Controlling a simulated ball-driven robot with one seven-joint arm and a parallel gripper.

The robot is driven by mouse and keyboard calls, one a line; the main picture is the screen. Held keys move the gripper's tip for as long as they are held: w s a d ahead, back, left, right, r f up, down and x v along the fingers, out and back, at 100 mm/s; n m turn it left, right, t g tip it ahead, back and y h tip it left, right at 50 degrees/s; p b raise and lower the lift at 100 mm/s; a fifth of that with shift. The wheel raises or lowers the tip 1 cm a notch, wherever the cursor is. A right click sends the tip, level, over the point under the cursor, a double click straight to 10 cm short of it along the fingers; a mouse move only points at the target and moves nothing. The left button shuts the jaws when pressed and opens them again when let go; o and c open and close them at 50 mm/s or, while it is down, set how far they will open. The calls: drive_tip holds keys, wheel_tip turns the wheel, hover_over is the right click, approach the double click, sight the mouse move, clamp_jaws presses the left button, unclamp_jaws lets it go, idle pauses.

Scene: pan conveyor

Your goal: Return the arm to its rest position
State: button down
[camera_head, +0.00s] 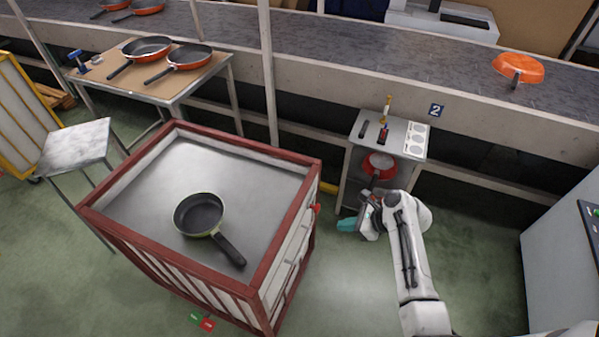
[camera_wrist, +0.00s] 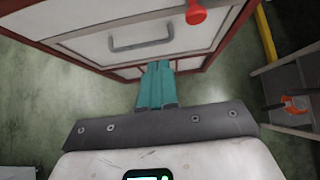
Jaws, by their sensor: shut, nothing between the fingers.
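My white arm reaches out from the bottom right in the head view. My gripper (camera_head: 347,225) is at its end, with teal fingers, to the right of the red-framed cart. In the wrist view the teal fingers of my gripper (camera_wrist: 157,88) are together with nothing between them. They point toward the side of the cart (camera_wrist: 85,47), which has a drawer handle and a red knob. They look apart from the cart, though the exact gap is hard to tell.
A dark pan with a green rim (camera_head: 199,214) lies on the cart's metal top (camera_head: 150,170). A small stand (camera_head: 401,130) with a red pan (camera_head: 379,164) is beyond my gripper. A table with pans (camera_head: 215,72) and a conveyor (camera_head: 340,45) are behind. Green floor is open around the cart.

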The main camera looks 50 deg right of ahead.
drive_tip(key=s+a+r+n+g+h, duration=0.1)
drive_tip(key=s+a+n, duration=0.4)
drive_tip(key=n, duration=0.5)
drive_tip(key=s+a+r+n+g+h, duration=0.1)
drive_tip(key=s+a+r+n+g, duration=0.3)
drive_tip(key=a+n, duration=0.3)
drive_tip(key=s+a+r+n+g+h, duration=0.1)
drive_tip(key=s+a+r+n, duration=0.3)
drive_tip(key=n, duration=1)
drive_tip(key=shift+s+a+r+g, duration=0.4)
drive_tip(key=shift+s+a+g, duration=0.5)
drive_tip(key=shift+a, duration=0.3)
drive_tip(key=c, duration=1.8)
unclamp_jaws()
